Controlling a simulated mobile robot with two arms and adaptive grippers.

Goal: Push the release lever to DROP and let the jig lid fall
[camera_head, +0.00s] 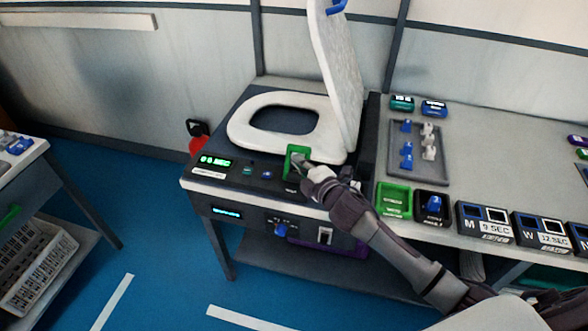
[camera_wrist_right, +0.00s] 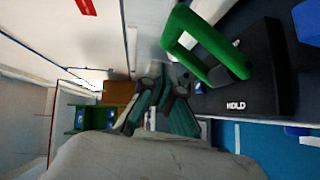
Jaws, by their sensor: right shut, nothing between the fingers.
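The jig lid (camera_head: 345,85), a white speckled panel, stands raised and leans slightly back behind the white seat ring (camera_head: 240,127) on the test jig. The release lever is a green loop handle (camera_head: 290,152) at the jig's front edge. In the right wrist view the green loop (camera_wrist_right: 238,62) stands on a black block (camera_wrist_right: 265,65) marked HOLD. My right gripper (camera_head: 303,161) is shut and empty, with its fingertips close beside the lever. In the wrist view its fingers (camera_wrist_right: 160,95) are left of the loop; I cannot tell whether they touch it. My left gripper is out of view.
The jig front carries a green display (camera_head: 214,162) and a blue knob (camera_head: 281,230). To the right, the bench holds a grey tray (camera_head: 393,150), a green bin (camera_head: 394,201) and labelled timer boxes (camera_head: 484,224). A red object (camera_head: 197,145) is left of the jig.

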